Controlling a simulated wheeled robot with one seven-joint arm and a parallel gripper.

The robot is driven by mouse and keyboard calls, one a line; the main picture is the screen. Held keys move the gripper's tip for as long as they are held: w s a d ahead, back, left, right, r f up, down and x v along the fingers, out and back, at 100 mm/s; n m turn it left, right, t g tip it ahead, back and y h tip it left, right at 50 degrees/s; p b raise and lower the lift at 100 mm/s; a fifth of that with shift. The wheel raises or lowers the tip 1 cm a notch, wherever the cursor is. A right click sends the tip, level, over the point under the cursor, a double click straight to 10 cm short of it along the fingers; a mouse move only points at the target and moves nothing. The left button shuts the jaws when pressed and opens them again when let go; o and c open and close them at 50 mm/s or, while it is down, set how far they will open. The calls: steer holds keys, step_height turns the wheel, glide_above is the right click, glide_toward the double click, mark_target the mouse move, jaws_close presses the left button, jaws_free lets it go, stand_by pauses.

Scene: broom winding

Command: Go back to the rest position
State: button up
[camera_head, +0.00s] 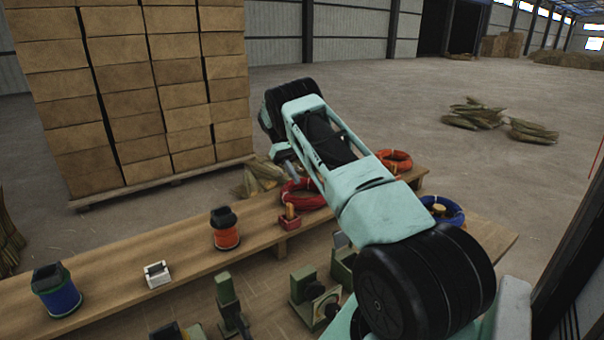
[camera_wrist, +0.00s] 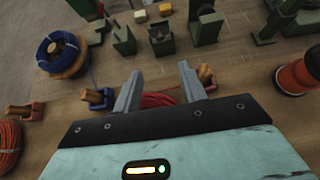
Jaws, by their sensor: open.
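My gripper (camera_wrist: 160,92) shows in the wrist view with its two grey fingers spread apart and nothing between them. It is above the wooden workbench (camera_wrist: 230,55). A red wire coil (camera_wrist: 160,100) lies on the bench below and behind the fingers, partly hidden by them. In the head view my arm reaches out over the bench (camera_head: 185,250), and the arm hides the gripper's fingertips there. The red coil (camera_head: 300,196) shows beside the arm.
A blue coil (camera_head: 443,211) lies right of my arm. Stacked boxes (camera_head: 130,90) rise behind. Open floor (camera_head: 430,90) lies beyond.

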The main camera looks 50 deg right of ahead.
stand_by(0.4)
steer(key=w+a+r+n+t+h, duration=0.1)
steer(key=w+a+r+n+t, duration=0.1)
steer(key=a, duration=0.7)
steer(key=w+a+r+n+t+h, duration=0.1)
steer(key=w+a+r, duration=0.1)
steer(key=a, duration=0.8)
steer(key=s+a+r+n+t+h, duration=0.1)
steer(key=s+a+n, duration=0.1)
steer(key=a, duration=0.6)
steer(key=s+a+r+n+t, duration=0.1)
steer(key=s+a+r+t, duration=0.1)
steer(key=a, duration=0.7)
steer(key=s+a+n+t, duration=0.2)
steer(key=s+a+n, duration=0.1)
steer(key=s+a, duration=0.95)
steer(key=s+a+f+n+t, duration=0.1)
steer(key=s+a+n+t, duration=0.1)
steer(key=s, duration=1)
steer(key=shift+f, duration=0.2)
